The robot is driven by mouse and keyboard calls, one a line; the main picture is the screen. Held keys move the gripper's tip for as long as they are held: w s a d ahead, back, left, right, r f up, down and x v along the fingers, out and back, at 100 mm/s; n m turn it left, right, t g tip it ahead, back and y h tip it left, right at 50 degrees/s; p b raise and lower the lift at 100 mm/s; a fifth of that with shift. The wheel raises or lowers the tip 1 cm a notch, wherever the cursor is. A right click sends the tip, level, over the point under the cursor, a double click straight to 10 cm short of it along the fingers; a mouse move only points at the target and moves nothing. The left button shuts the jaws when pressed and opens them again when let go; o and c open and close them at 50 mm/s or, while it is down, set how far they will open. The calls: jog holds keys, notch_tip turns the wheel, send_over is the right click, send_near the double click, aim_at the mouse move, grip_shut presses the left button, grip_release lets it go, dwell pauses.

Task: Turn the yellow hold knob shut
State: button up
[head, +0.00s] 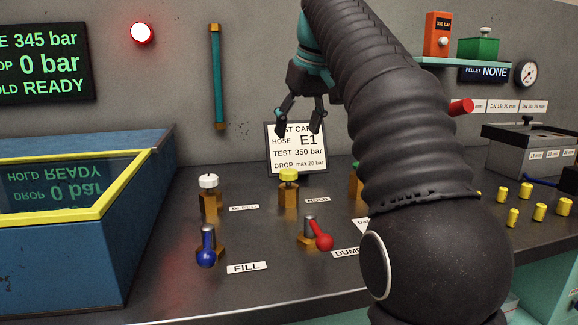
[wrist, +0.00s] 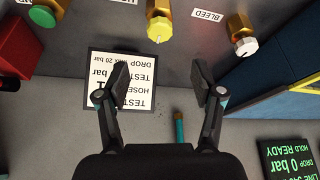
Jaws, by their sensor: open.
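The yellow hold knob (head: 288,175) sits on a brass valve body on the bench, beside the HOLD label (head: 317,200). It also shows at the top of the wrist view (wrist: 159,32), beyond my fingertips. My gripper (head: 301,118) is open and empty, above and behind the knob, in front of the test card (head: 297,150). In the wrist view my two fingers (wrist: 160,85) are spread wide, with the test card behind the left one. Nothing touches the knob.
The white bleed knob (head: 208,181) stands left of the yellow one. The blue fill lever (head: 206,250) and red dump lever (head: 320,236) stand in front. A yellow-rimmed blue tank (head: 130,185) is at left. My arm hides part of a green knob at right.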

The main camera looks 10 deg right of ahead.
aim_at(288, 170)
jog(key=x, duration=1)
jog(key=shift+w+f, duration=0.15)
jog(key=shift+f, duration=0.05)
jog(key=c, duration=1.1)
